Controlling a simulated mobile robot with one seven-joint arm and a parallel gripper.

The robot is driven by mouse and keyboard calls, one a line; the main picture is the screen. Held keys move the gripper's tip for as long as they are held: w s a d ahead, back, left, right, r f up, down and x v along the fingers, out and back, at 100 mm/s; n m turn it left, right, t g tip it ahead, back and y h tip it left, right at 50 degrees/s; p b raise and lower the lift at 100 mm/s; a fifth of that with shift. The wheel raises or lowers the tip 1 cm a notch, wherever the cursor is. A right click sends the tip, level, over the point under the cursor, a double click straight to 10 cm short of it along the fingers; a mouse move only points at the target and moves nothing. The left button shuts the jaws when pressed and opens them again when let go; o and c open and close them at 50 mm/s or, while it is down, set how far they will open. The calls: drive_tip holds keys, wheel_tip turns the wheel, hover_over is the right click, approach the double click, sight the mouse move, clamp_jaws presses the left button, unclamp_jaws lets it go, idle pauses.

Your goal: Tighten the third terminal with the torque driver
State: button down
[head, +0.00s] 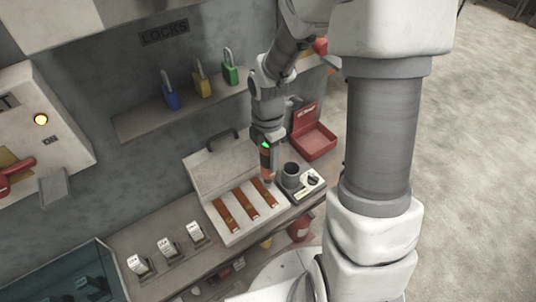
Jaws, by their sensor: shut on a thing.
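My gripper (267,138) points down over the bench and is shut on the torque driver (266,160), a dark upright tool with a green light near its top and an orange lower part. An open grey box (208,180) holds three copper-coloured terminal bars: left (225,212), middle (245,203) and right (264,191). The driver's lower end is at the far end of the right bar, beside the dark cup. I cannot tell whether the tip touches the bar, and the fingers are too small to make out.
A small pale unit (303,187) with a dark cup (291,171) and a knob stands right of the box. An open red case (313,138) lies behind it. Blue, yellow and green padlocks (201,82) stand on a shelf. White tags (166,246) stand at front left.

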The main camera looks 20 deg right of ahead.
sight(268, 171)
drive_tip(key=shift+f+b, duration=1.85)
drive_tip(key=shift+f, duration=0.7)
drive_tip(key=shift+p, duration=0.3)
drive_tip(key=shift+f+b, duration=0.35)
drive_tip(key=shift+f, duration=0.15)
drive_tip(key=shift+f+p, duration=0.35)
drive_tip(key=shift+p, duration=0.2)
idle(1.4)
drive_tip(key=shift+r, duration=0.1)
idle(0.4)
